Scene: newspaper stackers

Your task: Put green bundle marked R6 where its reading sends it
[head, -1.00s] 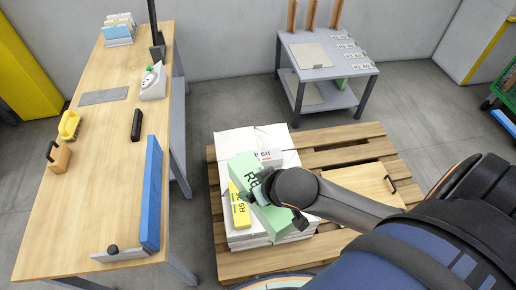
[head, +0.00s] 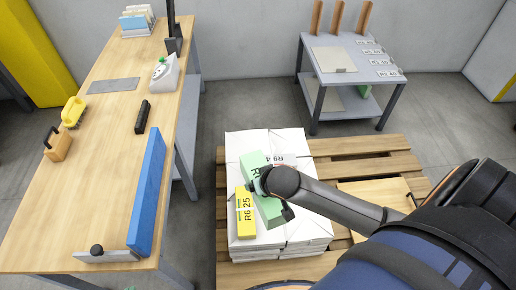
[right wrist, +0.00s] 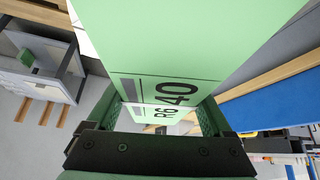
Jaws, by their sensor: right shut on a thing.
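The green bundle (head: 262,172) is held by my right gripper (head: 268,184) over the white stack (head: 300,205) on the pallet. I cannot tell whether it touches the stack. In the right wrist view the green bundle (right wrist: 190,40) fills the upper middle between the fingers, with a label reading R6 and 40. My left gripper is out of view.
A yellow bundle marked R6 25 (head: 245,212) lies on the stack, left of the green one. The wooden bench (head: 70,200) holds an upright blue board (head: 148,195) at its right edge. A grey side table (head: 365,72) with several labels stands behind the pallet (head: 375,150).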

